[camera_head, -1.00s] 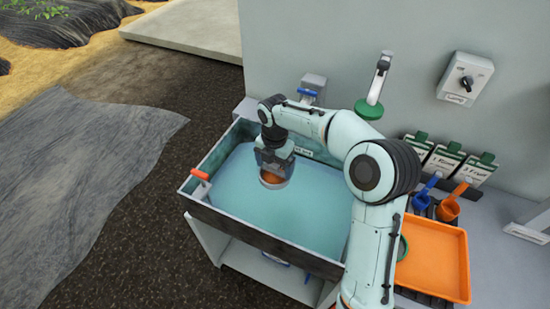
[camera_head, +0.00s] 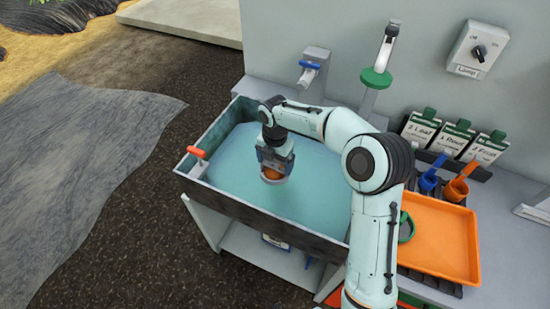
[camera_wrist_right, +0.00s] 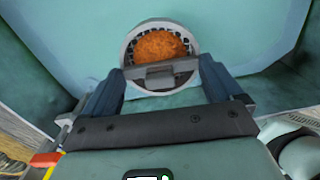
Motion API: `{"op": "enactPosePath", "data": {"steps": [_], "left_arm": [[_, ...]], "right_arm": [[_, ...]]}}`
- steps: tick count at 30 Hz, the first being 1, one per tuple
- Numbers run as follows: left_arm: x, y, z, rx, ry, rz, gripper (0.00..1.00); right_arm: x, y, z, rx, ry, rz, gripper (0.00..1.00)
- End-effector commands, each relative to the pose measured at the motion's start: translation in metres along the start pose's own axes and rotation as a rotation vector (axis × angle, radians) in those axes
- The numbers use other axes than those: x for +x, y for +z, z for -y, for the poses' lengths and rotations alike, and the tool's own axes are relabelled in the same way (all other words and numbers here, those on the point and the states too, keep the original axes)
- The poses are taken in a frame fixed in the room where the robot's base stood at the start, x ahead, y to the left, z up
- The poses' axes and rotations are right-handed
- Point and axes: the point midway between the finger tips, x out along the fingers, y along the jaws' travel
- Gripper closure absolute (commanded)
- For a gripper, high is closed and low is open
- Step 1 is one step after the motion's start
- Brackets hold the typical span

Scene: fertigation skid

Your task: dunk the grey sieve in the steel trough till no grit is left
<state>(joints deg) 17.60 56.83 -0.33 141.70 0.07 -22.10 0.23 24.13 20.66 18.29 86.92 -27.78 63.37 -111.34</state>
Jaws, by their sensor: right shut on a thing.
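The grey sieve (camera_head: 273,179) is a small round cup with a heap of orange-brown grit in its mesh. My right gripper (camera_head: 275,161) is shut on it and holds it upright inside the steel trough (camera_head: 290,229), over or at the pale blue-green water. I cannot tell whether its bottom is under water. In the right wrist view the sieve (camera_wrist_right: 133,50) sits ahead of the gripper (camera_wrist_right: 155,82), with its grey tab between the fingers and the grit covering much of the mesh. My left gripper is out of view.
A tap with a blue handle (camera_head: 311,66) stands behind the trough, and a green ring on a stand (camera_head: 377,79) to its right. An orange-handled lever (camera_head: 197,153) is at the trough's left wall. An orange tray (camera_head: 440,240) and labelled green-clipped pouches (camera_head: 451,137) are at right.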

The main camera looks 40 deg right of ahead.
Motion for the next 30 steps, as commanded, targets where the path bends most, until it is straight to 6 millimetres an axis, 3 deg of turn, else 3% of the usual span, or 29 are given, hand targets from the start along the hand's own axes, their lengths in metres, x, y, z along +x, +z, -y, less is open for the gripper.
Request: {"op": "enactPosePath", "data": {"steps": [30], "left_arm": [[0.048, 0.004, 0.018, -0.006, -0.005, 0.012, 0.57]], "right_arm": [[0.101, -0.001, 0.0, -0.002, -0.001, -0.001, 0.38]]}}
